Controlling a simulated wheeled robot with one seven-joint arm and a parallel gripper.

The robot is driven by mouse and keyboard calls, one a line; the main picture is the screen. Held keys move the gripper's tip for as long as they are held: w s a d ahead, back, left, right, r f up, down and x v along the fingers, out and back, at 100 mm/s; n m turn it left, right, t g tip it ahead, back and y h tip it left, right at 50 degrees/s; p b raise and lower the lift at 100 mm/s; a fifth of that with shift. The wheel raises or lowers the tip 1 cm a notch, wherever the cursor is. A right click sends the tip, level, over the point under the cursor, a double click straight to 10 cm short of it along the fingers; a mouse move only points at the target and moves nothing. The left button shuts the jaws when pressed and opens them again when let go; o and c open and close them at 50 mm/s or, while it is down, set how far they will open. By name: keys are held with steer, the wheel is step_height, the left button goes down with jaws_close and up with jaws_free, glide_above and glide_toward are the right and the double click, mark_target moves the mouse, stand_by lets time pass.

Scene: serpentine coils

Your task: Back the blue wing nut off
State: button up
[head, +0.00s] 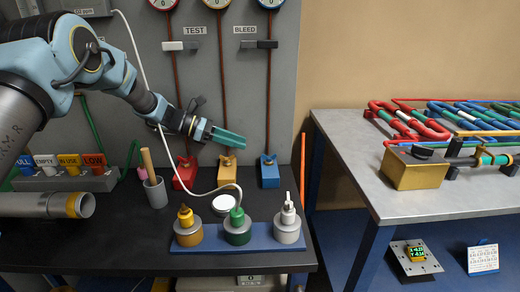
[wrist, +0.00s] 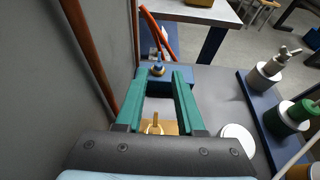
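The blue block (head: 269,174) stands at the back of the dark bench, at the foot of a brown pipe. A small wing nut (head: 268,159) sits on its top. In the wrist view this wing nut (wrist: 158,69) shows beyond my fingertips, roughly between them in the picture. The blue block (wrist: 179,79) is partly hidden behind the fingers. My gripper (head: 240,139) has teal fingers, points right and is in the air above the yellow block (head: 227,172). In the wrist view my gripper (wrist: 160,78) is open, with nothing held between its fingers.
A red block (head: 185,176) stands left of the yellow one. The grey back panel (head: 284,90) is close beside my gripper. A blue rack (head: 262,246) with three capped bottles lies at the bench front. A white round dish (head: 224,204) lies behind it.

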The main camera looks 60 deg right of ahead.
mark_target(269, 157)
steer(key=p+x, duration=0.4)
steer(key=x, duration=0.6)
steer(key=shift+s+d+f, duration=0.15)
steer(key=shift+s+d, duration=0.05)
steer(key=shift+d, duration=0.05)
steer(key=shift+c, duration=0.4)
jaws_close()
